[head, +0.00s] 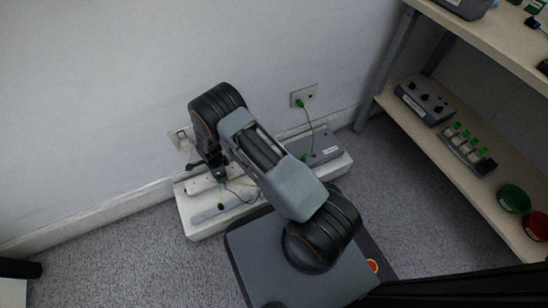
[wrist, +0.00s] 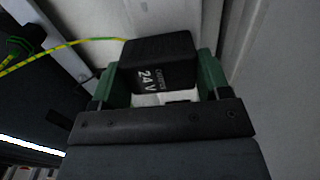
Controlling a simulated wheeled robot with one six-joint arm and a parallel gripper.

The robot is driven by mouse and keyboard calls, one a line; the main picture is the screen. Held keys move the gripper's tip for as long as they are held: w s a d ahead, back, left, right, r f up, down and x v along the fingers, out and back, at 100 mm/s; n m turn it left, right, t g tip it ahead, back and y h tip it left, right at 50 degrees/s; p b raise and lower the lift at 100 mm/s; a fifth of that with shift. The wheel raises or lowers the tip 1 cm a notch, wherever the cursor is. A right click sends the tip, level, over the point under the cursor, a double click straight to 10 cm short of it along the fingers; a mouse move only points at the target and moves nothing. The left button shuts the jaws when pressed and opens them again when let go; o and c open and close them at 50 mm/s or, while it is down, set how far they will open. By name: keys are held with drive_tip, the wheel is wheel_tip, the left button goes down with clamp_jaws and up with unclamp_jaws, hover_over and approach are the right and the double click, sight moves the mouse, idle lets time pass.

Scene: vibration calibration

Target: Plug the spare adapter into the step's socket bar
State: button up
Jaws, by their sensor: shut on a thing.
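My gripper (wrist: 164,78) is shut on a black block-shaped adapter (wrist: 158,57), marked "24 V", between its green fingers. In the head view my gripper (head: 219,174) points down over the left part of the low white step (head: 192,226) by the wall. The socket bar (head: 200,185) is a pale strip along the step's back left, partly hidden by my arm. The adapter's underside is hidden, so I cannot tell whether it touches the bar or sits in a socket. A pale surface lies below it in the wrist view.
A grey box (head: 322,146) stands on the step's right, with a green cable up to a wall socket (head: 304,96). Another wall socket (head: 182,138) is at left. A yellow-green cable (wrist: 70,46) runs beside the adapter. Shelves (head: 450,135) with devices and bowls stand at right.

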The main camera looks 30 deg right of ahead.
drive_tip(key=o, duration=1)
drive_tip(key=shift+r+p, duration=1.85)
drive_tip(key=shift+r, duration=0.65)
drive_tip(key=shift+r, duration=0.2)
wheel_tip(320, 180, up, 13)
drive_tip(key=p, duration=0.5)
drive_tip(key=shift+r, duration=0.2)
